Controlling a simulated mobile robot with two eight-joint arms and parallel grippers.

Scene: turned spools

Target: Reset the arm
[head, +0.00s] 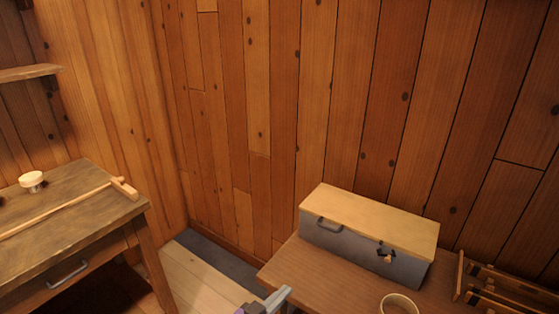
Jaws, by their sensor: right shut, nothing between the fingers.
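My right gripper (279,296) shows at the bottom edge, a small grey and purple piece cut off by the frame. It is shut and holds nothing that I can see. In the picture it lies at the front left edge of the brown table (290,262), to the left of the round pale ring-shaped thing. I cannot tell its height over the table. My left gripper is not in view.
On the table stand a grey box (345,240) with a pale wooden lid, a round pale rim (400,301) and a wooden rack (505,288). A workbench (75,225) at left bears a long wooden tool (60,208) and a small jar (32,181).

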